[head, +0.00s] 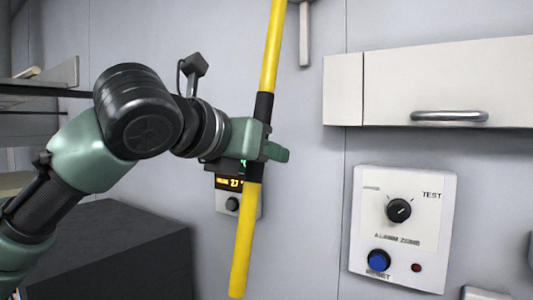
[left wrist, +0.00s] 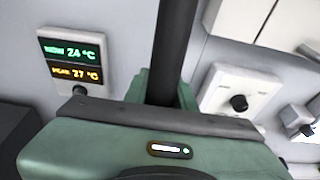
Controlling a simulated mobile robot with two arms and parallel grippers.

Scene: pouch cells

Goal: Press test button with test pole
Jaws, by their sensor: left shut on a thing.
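The test pole (head: 246,230) is yellow with a black grip section, and it stands nearly upright, slightly tilted, in the head view. My left gripper (head: 264,140) is shut on its black section. In the left wrist view the dark pole (left wrist: 175,45) rises between the fingers. A white alarm panel (head: 370,190) is on the wall to the right of the pole, apart from it. It carries a "TEST" label, a black knob (head: 399,210), a blue button (head: 378,260) marked "RESET" and a small red light (head: 416,267). I cannot make out a separate test button.
A wall display (left wrist: 72,60) with temperature readings is partly hidden behind my gripper in the head view. A white cabinet (head: 430,85) with a metal handle hangs above the panel. A dark box (head: 110,250) stands at lower left, below shelves (head: 40,90).

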